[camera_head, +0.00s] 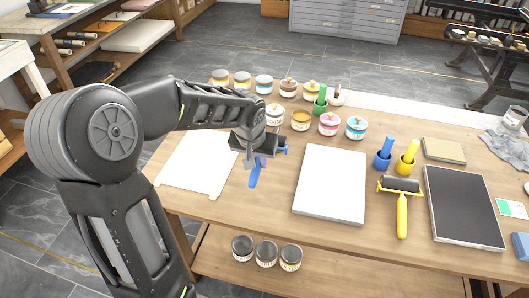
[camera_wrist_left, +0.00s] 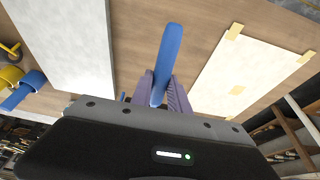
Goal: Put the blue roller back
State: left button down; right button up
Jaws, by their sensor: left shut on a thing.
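My left gripper (camera_head: 258,153) is shut on the blue roller (camera_head: 256,174), held above the wooden table between the white sheet and the pale slab. Its blue handle points down and toward the front; a blue frame part shows at the right of the jaws. The roller's drum is mostly hidden by the gripper. In the left wrist view the blue handle (camera_wrist_left: 168,52) sticks out between the two fingers (camera_wrist_left: 163,88). A blue holder (camera_head: 382,162) with an upright blue part stands right of the slab. My right gripper is not in view.
The pale slab (camera_head: 330,185) lies between gripper and blue holder. A yellow holder (camera_head: 404,167) stands beside the blue one, with a yellow-handled roller (camera_head: 402,212) in front. A dark slab (camera_head: 462,208) lies right. Several ink jars (camera_head: 329,125) and a green holder (camera_head: 319,108) stand behind.

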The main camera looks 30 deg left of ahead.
pick_arm(q)
jog(key=shift+s+r, duration=0.1)
notch_tip(320, 180, down, 7)
jog(key=b, duration=0.5)
jog(key=shift+f+b, duration=0.7)
jog(key=shift+b, duration=0.1)
jog(key=c, duration=1.2)
grip_release()
jog(key=v, duration=0.7)
jog(key=shift+d+r, duration=0.1)
jog(key=shift+r, duration=0.25)
